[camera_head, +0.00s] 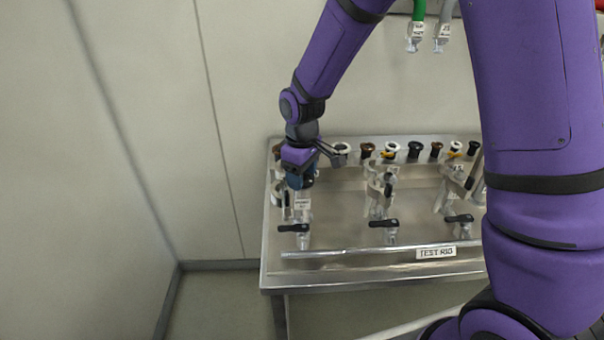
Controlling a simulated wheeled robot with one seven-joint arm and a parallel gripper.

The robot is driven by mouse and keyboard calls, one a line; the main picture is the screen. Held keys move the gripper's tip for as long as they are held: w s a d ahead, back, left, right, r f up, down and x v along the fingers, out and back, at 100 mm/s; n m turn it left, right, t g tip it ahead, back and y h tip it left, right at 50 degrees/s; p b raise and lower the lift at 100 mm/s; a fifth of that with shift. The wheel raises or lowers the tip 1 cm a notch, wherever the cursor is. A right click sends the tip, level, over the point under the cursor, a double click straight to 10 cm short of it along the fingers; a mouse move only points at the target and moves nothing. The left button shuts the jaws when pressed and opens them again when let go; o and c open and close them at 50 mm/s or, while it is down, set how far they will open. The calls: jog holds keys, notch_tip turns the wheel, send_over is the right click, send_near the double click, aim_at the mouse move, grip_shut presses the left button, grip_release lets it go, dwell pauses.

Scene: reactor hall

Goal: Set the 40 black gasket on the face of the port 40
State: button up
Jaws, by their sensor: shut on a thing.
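My gripper (334,158) is over the left part of the steel test rig bench, near the back row of small ringed parts. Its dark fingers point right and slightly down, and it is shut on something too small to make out. The 40 black gasket cannot be told apart at this size. Three ring-faced ports stand on the rig: a left port (279,194), partly hidden by my wrist, a middle port (380,184) and a right port (457,180). Their size marks are not legible, so I cannot tell which is port 40.
Black-handled valves (383,223) stand in front of the ports. A row of black, brown and white parts (415,149) lines the bench's back edge. A rail and a TEST RIG label (436,252) run along the front. Tagged green and grey hoses (417,35) hang above.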

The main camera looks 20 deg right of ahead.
jog(key=o, duration=1)
jog(key=shift+s+f, duration=0.25)
jog(key=shift+f, duration=0.05)
jog(key=shift+a, duration=0.1)
jog(key=shift+c, duration=0.7)
jog(key=shift+r, duration=0.1)
jog(key=shift+o, duration=0.6)
jog(key=shift+a+r, duration=0.1)
jog(key=shift+r, duration=0.25)
notch_tip(320, 180, up, 10)
jog(key=s+d+r+m+t, duration=0.3)
jog(key=s+d+r+m, duration=0.1)
jog(key=s+d+r, duration=0.7)
jog(key=s+d+r+m+t, duration=0.1)
jog(key=s+d+r+m, duration=0.1)
jog(key=s, duration=0.5)
jog(key=s+d+r+m+t, duration=0.1)
jog(key=s+d+r+m, duration=0.1)
jog(key=s, duration=0.5)
jog(key=shift+s+d+m, duration=0.15)
jog(key=shift+d+m, duration=0.15)
jog(key=shift+m, duration=0.2)
